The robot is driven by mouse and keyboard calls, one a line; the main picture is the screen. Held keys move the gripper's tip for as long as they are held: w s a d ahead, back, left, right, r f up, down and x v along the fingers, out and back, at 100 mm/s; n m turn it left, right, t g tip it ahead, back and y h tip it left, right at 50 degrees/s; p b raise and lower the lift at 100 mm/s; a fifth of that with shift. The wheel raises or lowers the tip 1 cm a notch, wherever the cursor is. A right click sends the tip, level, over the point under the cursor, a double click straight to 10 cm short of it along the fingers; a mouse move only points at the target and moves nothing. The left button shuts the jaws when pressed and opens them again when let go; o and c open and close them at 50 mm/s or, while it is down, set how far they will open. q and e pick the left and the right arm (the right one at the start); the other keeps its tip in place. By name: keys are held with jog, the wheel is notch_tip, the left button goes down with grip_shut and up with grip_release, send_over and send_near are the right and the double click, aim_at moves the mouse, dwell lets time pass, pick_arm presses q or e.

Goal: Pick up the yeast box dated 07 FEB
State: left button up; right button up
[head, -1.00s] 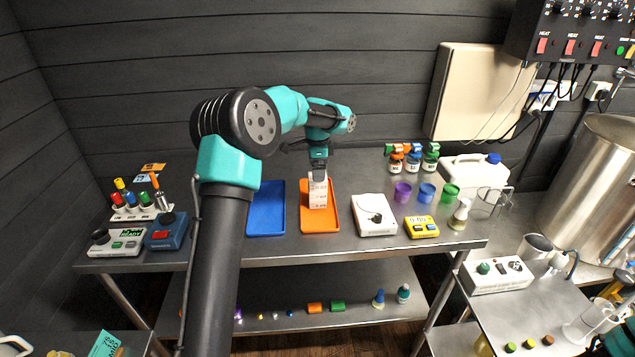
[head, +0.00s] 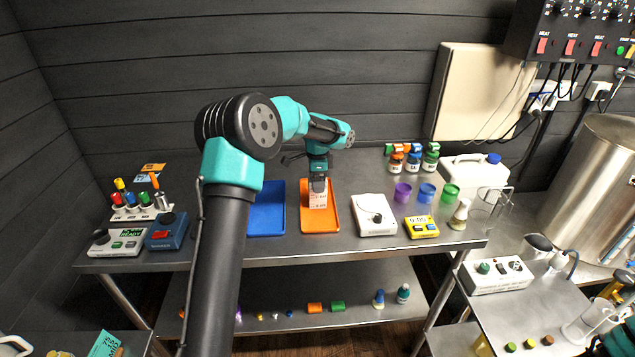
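A white box with dark print (head: 318,200) is in the orange tray (head: 335,221) on the table; the print is too small to read, so I cannot confirm its date. My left gripper (head: 319,187) points down at this box. Its fingers overlap the upper part of the box and hide it. I cannot tell whether they are spread around it or closed on it.
The blue tray (head: 267,209) is left of the orange tray. A white scale (head: 375,216) and yellow timer (head: 421,227) stand to the right. Colored cups, including a blue one (head: 426,193), and small jars (head: 413,162) are farther right.

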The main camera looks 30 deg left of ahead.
pick_arm(q)
jog(key=c, duration=0.7)
jog(key=shift+r, duration=0.15)
jog(key=shift+c, duration=0.2)
jog(key=shift+r, duration=1.3)
jog(key=shift+s+d+r, duration=0.2)
jog(key=shift+s+r, duration=0.15)
jog(key=shift+r, duration=0.05)
jog(key=s+d+r, duration=0.1)
jog(key=s+d, duration=0.7)
jog(key=s, duration=0.5)
jog(key=shift+r, duration=0.15)
